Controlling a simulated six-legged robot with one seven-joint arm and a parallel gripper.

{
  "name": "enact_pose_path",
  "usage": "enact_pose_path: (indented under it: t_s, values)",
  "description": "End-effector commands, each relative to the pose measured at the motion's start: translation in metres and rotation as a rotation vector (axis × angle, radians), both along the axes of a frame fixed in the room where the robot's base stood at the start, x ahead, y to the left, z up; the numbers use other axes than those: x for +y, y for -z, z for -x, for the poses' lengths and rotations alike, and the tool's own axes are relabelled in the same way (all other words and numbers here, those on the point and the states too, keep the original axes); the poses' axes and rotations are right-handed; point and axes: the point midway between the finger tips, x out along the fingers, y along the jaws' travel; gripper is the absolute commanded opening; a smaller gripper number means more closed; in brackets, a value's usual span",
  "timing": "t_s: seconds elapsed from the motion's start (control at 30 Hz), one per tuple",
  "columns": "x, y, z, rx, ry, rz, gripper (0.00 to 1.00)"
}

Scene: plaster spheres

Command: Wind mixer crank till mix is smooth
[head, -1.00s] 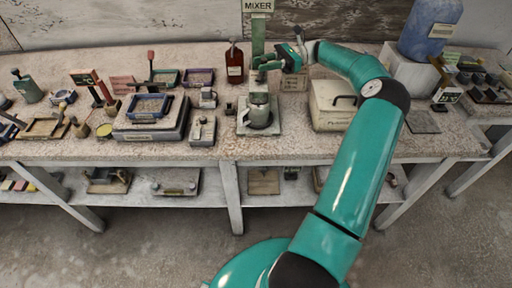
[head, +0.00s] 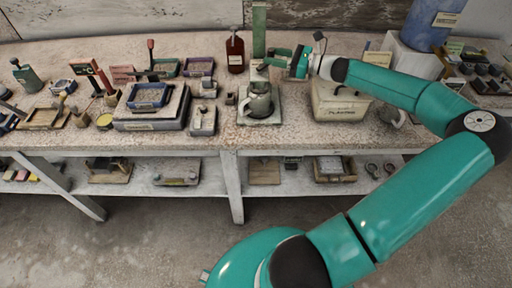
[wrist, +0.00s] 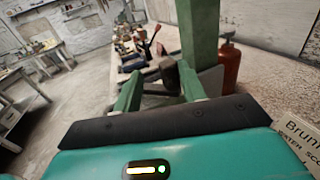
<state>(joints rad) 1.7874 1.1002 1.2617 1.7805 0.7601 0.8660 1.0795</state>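The mixer has a green post (head: 259,32) at the back of the bench, and a grey metal mixing cup (head: 260,102) on a pale base plate (head: 242,117). My gripper (head: 267,61) comes in from the right, just above the cup and by the post. In the wrist view its two green fingers (wrist: 158,74) are spread apart, with the green post (wrist: 200,35) close beyond. A dark knob-like piece (wrist: 168,68) shows between the fingertips, nearer the right one. I cannot tell whether it touches. The crank is not clearly visible, and the mix inside the cup cannot be seen.
A red-brown bottle (head: 235,52) stands left of the post. A cream box (head: 338,101) sits to the right under my arm. A scale-like tray (head: 150,108) and small tools crowd the left. A blue container (head: 430,25) stands at the back right.

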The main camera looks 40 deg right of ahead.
Motion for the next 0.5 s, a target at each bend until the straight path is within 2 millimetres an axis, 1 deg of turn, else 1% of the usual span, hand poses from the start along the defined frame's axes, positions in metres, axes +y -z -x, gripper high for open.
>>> enact_pose_path:
  t_s: [0.23, 0.5]
  values:
    - [0.003, 0.0, 0.009, -0.002, 0.134, -0.004, 0.39]
    - [-0.02, 0.0, 0.046, 0.001, 0.138, 0.002, 0.39]
